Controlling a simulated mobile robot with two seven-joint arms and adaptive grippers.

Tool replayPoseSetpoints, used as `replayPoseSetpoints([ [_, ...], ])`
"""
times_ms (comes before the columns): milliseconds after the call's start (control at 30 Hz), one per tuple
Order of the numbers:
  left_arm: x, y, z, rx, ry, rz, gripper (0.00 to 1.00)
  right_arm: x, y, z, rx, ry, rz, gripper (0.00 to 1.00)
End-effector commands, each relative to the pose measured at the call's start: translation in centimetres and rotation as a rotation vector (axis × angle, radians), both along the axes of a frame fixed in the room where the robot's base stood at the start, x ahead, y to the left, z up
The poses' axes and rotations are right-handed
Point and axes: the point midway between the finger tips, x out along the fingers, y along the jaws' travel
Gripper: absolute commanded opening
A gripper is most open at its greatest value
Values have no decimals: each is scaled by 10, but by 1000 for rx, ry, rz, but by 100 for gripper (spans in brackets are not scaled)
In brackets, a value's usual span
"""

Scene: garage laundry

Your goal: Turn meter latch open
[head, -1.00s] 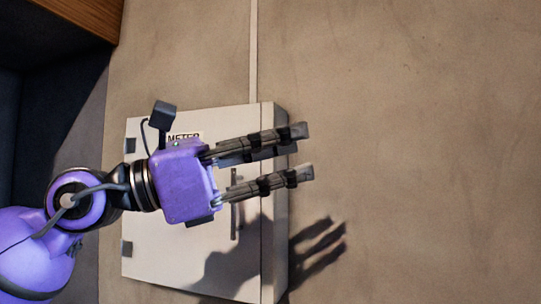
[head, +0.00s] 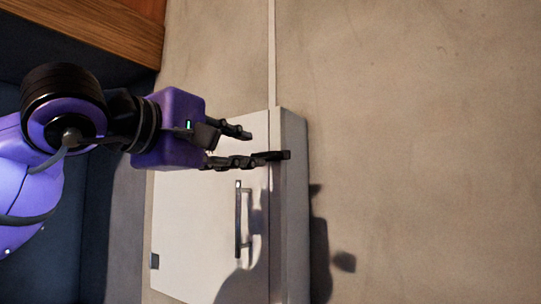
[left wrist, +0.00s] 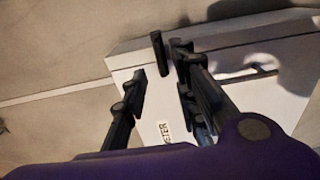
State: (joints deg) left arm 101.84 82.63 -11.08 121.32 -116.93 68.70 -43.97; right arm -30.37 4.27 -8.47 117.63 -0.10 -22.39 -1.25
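The pale meter box (head: 200,255) is fixed to the wall, its door closed as far as I can see. My right gripper is not in view.
A conduit (head: 271,50) runs up the wall from the box's top. A wooden edge (head: 110,28) and a dark panel (head: 70,235) are on the left. The wall (head: 430,150) right of the box is bare.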

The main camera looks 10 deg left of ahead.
Motion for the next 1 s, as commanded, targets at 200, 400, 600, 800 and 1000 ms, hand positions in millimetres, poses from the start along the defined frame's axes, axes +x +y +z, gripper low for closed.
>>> replayPoseSetpoints([
  [200,25,-12,1,5,0,-5,27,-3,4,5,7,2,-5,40],
  [400,54,-23,2,3,-1,-6,27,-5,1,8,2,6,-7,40],
  [600,68,-29,1,3,-1,-5,27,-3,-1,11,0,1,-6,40],
  [800,70,-30,0,4,-1,-5,27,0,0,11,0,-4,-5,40],
  [1000,70,-30,0,3,0,-5,10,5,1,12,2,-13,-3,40],
])
